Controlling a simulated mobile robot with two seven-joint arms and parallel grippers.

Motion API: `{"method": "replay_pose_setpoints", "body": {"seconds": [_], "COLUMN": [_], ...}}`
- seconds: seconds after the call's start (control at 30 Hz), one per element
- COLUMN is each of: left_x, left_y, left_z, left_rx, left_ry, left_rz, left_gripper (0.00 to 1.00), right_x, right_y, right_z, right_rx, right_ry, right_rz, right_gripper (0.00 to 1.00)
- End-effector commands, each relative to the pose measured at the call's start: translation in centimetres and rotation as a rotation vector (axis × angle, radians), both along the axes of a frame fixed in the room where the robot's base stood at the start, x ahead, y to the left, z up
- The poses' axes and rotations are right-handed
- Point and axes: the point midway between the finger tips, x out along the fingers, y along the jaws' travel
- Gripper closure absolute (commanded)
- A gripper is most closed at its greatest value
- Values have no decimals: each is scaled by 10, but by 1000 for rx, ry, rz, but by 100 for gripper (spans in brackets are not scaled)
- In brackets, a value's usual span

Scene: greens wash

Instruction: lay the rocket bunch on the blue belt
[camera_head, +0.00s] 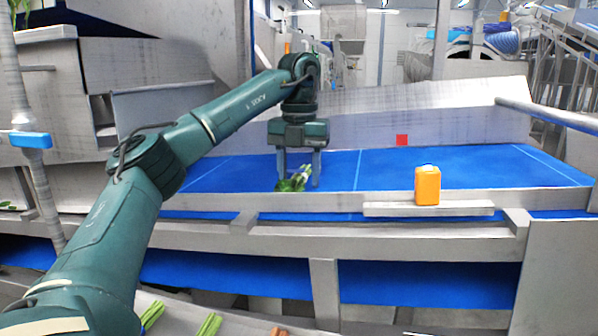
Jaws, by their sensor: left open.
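The rocket bunch (294,184), green leaves with pale stems, is at the near side of the blue belt (385,170). It appears to rest on the belt, just behind the metal front rail. My left gripper (299,180) points straight down over it, with its two fingers apart on either side of the bunch. The fingers are open, and I cannot tell whether either one touches the stems. My right gripper is not in view.
An orange block-like object (428,186) stands on a light ledge (430,209) at the front rail. More green bunches (208,325) lie at the bottom edge. The belt's middle and right are clear.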

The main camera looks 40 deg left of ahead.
Motion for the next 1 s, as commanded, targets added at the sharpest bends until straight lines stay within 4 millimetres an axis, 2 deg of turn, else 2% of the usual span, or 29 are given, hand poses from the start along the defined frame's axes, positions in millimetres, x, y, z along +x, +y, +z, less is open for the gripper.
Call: {"method": "replay_pose_setpoints", "body": {"seconds": [0.27, 0.8, 1.0], "left_x": [1, 0, 1], "left_y": [0, -1, -1], "left_z": [12, 97, 112], "left_rx": [1, 3, 1], "left_ry": [-2, -4, 3], "left_rz": [0, 2, -1], "left_gripper": [50, 50, 50], "right_x": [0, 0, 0], "right_y": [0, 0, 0], "right_z": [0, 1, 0], "right_rx": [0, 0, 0], "right_ry": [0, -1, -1], "right_rz": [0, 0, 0], "right_gripper": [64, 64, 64]}}
